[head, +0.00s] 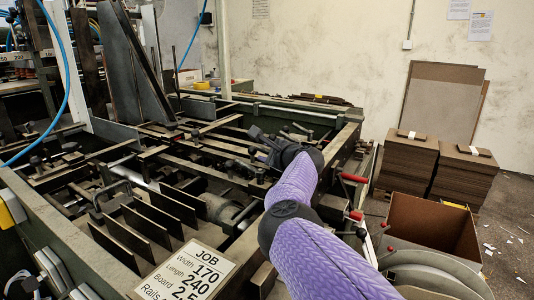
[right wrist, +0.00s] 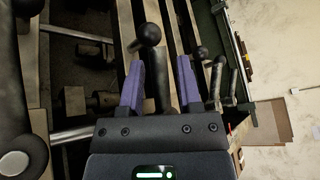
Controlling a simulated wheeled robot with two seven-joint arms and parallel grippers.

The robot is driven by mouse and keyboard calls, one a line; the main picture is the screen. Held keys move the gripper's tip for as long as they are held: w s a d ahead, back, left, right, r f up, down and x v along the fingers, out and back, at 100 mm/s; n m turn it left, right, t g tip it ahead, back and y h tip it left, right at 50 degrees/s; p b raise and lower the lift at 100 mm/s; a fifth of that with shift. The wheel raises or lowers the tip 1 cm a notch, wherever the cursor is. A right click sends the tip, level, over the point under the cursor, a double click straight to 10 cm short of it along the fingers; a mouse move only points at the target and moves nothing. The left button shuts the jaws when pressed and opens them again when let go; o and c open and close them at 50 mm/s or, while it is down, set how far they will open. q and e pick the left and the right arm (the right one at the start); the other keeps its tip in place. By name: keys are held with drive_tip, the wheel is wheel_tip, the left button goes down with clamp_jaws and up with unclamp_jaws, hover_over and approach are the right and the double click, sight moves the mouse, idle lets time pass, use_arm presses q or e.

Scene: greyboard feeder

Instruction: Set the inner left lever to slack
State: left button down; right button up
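My right gripper (head: 262,145) reaches over the middle of the machine frame in the head view. In the right wrist view its two purple-lined fingers (right wrist: 160,64) are apart. A dark lever (right wrist: 158,78) with a black ball knob (right wrist: 149,35) shows between them, with gaps on both sides, and the fingers do not press on it. Other levers with smaller black knobs (right wrist: 202,52) stand to the right of it. I cannot tell from these frames which lever is the inner left one or which end is slack. My left gripper is not in view.
A job card (head: 186,272) lies at the front of the machine. Upright dark plates (head: 150,222) stand left of my arm. Red-handled levers (head: 354,178) line the right side. Cardboard stacks (head: 405,165) and an open brown box (head: 430,228) stand on the floor at right.

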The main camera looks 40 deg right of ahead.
clamp_jaws()
